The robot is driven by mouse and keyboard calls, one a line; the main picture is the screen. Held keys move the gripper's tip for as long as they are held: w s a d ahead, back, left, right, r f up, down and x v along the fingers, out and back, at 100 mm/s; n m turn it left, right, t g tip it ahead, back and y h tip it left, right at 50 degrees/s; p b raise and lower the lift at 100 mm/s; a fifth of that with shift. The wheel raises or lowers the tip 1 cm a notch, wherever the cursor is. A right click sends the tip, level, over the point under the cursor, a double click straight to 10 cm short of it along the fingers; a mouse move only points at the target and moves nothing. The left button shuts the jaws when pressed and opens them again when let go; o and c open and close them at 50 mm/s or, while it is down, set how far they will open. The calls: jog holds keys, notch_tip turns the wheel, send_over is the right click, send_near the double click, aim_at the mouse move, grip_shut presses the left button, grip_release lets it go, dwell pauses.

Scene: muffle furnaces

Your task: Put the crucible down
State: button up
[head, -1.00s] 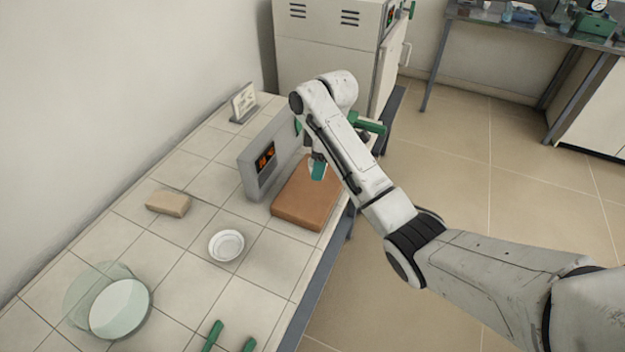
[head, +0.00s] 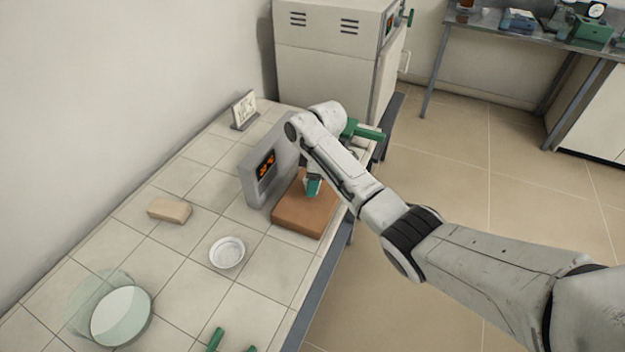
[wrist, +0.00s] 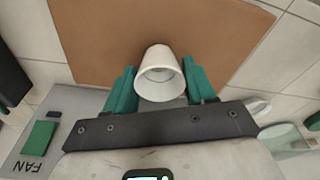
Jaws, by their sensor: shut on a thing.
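The crucible (wrist: 160,75) is a small white cup that shows in the wrist view between the two green fingers of my gripper (wrist: 158,66). The gripper is shut on it. Below it lies a flat brown slab (wrist: 100,35), which also shows on the tiled bench in the head view (head: 300,222). In the head view my gripper (head: 313,187) is low over the slab, and the crucible is hidden there by my arm. I cannot tell whether the crucible touches the slab.
A grey unit with an orange display (head: 262,172) stands close left of the slab. A white dish (head: 227,252), a tan block (head: 169,210), a round glass vessel (head: 121,314) and green handles (head: 215,339) are on the bench (head: 190,290). A furnace cabinet (head: 325,60) stands behind.

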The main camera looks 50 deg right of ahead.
jog(key=shift+f, duration=0.2)
jog(key=o, duration=1.1)
jog(key=shift+r, duration=0.1)
jog(key=shift+c, duration=0.2)
